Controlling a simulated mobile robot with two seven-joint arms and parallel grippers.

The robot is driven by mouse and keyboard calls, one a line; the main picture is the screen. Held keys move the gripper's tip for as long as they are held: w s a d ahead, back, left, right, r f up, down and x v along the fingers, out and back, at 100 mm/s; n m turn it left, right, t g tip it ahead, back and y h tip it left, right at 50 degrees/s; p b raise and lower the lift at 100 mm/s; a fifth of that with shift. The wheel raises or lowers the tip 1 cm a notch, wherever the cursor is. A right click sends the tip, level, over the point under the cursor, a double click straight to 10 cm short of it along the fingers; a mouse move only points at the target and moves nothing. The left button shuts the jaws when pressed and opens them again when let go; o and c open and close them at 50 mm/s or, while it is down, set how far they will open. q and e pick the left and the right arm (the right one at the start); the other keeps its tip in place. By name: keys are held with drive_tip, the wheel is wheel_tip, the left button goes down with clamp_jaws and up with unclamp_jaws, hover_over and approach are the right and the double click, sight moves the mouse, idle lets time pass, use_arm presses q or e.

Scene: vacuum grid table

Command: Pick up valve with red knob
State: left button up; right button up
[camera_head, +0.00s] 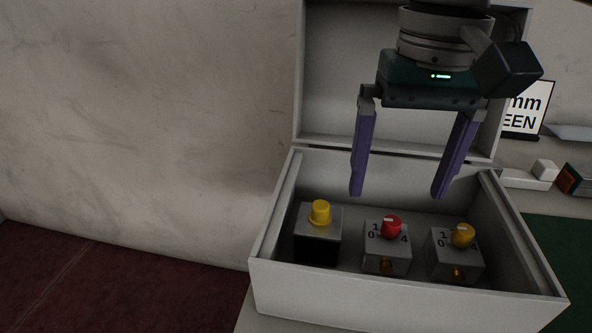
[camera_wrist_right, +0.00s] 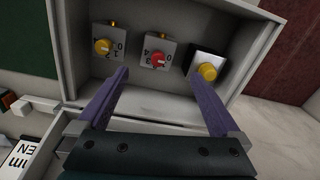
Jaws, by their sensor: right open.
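The valve with the red knob (camera_head: 391,228) is a small grey block with number marks, standing in the middle of the row inside an open white box (camera_head: 400,293). The red knob also shows in the right wrist view (camera_wrist_right: 158,59), between and beyond the fingertips. My right gripper (camera_head: 397,194) is open and empty, with two purple fingers pointing down into the box above and behind the valve. In the right wrist view my right gripper (camera_wrist_right: 168,100) has its fingers spread wide, apart from the valve. My left gripper is not in view.
A block with a yellow button (camera_head: 319,212) stands left of the valve, and a similar valve with a yellow knob (camera_head: 462,236) stands right. The box walls surround them, with the raised lid (camera_head: 340,80) behind. A sign (camera_head: 525,110) and small boxes (camera_head: 574,180) lie to the right.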

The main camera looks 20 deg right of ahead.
sight(394, 221)
drive_tip(key=f, duration=0.2)
drive_tip(key=f+b, duration=0.1)
drive_tip(key=f, duration=0.4)
drive_tip(key=shift+s+f, duration=0.3)
drive_tip(key=shift+s, duration=0.05)
drive_tip(key=c, duration=1.5)
